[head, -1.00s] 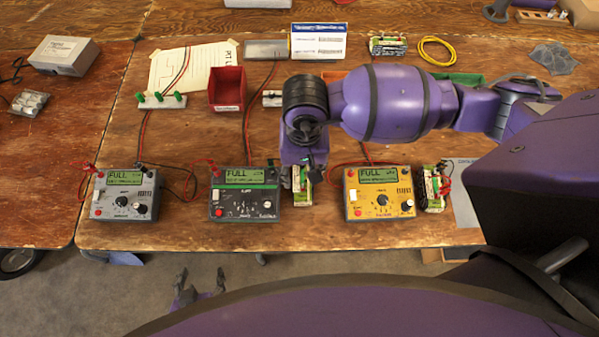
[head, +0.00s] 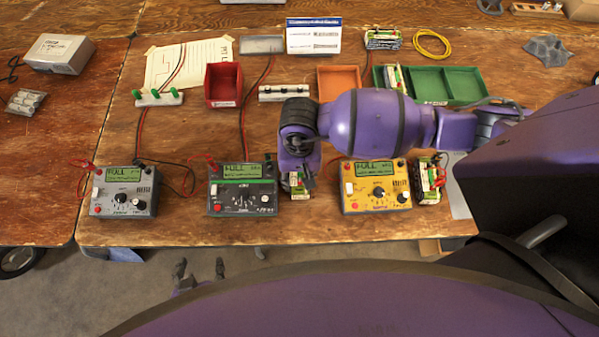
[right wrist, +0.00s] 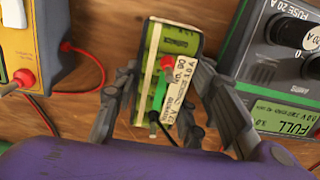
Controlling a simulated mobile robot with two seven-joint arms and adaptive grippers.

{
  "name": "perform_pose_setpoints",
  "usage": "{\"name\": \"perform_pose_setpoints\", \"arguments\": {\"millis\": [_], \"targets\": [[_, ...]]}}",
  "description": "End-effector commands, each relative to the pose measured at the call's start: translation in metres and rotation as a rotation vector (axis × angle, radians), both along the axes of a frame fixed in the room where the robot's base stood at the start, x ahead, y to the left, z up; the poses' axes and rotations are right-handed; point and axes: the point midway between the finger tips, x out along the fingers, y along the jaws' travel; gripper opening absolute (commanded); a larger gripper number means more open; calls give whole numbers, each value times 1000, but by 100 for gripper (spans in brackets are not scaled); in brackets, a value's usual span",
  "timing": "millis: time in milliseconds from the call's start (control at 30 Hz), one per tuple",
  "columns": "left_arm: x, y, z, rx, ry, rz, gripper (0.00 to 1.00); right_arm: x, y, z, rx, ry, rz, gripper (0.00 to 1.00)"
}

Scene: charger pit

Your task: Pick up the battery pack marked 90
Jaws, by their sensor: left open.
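A battery pack (head: 300,187) with a green and white label stands between the green-faced charger and the yellow charger, partly hidden by my right gripper. It fills the middle of the right wrist view (right wrist: 165,75), with a red terminal and a black lead on top; I cannot read a 90 on it. My right gripper (right wrist: 168,85) is open, with a finger on each side of this pack. Another pack (head: 428,188) stands right of the yellow charger. More packs are at the back (head: 383,38) and in the green tray (head: 394,78). My left gripper (head: 200,270) is open and empty in front of the table.
Grey (head: 124,190), green-faced (head: 243,190) and yellow (head: 376,187) chargers all read FULL. Red leads run across the wooden table. Behind are a red bin (head: 223,84), an orange tray (head: 338,82) and a green tray (head: 470,84). The table's front edge is mostly clear.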

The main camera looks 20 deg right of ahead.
Motion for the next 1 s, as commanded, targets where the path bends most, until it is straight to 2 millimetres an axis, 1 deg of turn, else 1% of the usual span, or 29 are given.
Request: {"name": "perform_pose_setpoints", "arguments": {"millis": [33, 167, 200, 533, 667, 767, 867, 1000], "targets": [[0, 0, 0, -1, 0, 1, 57, 0, 0, 0, 0, -1, 0, 18], [0, -1, 0, -1, 0, 1, 57, 1, 0, 0, 0, -1, -1, 1], [0, -1, 0, -1, 0, 1, 57, 1, 0, 0, 0, -1, -1, 0], [-1, 0, 0, 1, 2, -1, 57, 2, 0, 2, 1, -3, 0, 0], [-3, 1, 0, 4, 4, -2, 57, 2, 1, 8, 3, -5, 0, 0], [-3, 3, 0, 5, 5, -4, 57, 2, 1, 17, 3, -5, -1, 0], [-4, 3, 0, 8, 5, -5, 57, 3, 0, 31, 1, -7, 1, 0], [-4, 4, 1, 8, 5, -6, 57, -15, 6, 54, 4, -5, 5, 0]]}}
